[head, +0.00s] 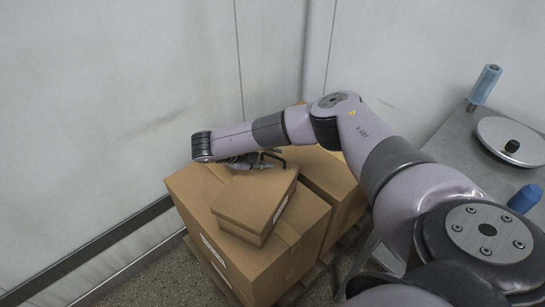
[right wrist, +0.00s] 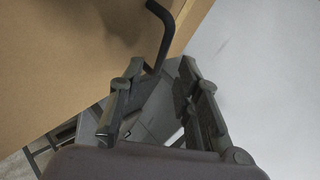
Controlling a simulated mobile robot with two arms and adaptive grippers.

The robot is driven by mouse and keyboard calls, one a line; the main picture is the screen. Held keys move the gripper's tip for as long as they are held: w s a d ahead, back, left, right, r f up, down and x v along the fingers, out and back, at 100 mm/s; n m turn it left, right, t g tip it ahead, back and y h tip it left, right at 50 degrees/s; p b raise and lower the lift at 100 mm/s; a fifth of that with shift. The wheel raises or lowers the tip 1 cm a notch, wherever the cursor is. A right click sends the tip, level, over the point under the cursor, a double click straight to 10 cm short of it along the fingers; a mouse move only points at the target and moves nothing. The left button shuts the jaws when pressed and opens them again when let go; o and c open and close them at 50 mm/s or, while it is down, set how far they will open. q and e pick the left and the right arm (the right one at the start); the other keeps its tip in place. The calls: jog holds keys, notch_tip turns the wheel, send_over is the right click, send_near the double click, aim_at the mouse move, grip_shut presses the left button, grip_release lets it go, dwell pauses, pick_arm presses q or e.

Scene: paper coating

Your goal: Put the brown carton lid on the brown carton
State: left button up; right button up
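The small brown carton (head: 240,235) sits on top of a large cardboard box. The brown carton lid (head: 257,198) appears to lie over its top, with a seam running along the near side; I cannot tell if it is fully seated. My right gripper (head: 262,158) is at the far edge of the lid in the head view, and its contact is unclear. In the right wrist view its fingers (right wrist: 158,82) are apart, with nothing seen between them, and a plain brown cardboard face (right wrist: 65,60) fills the upper left. My left gripper is not in view.
The large box (head: 290,262) and another box (head: 335,185) behind it stand on a wooden pallet. White walls close off the left and back. A metal table (head: 455,150) at right bears a round lidded item (head: 512,140) and blue-topped objects.

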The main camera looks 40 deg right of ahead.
jog(key=v, duration=1)
jog(key=shift+a, duration=0.1)
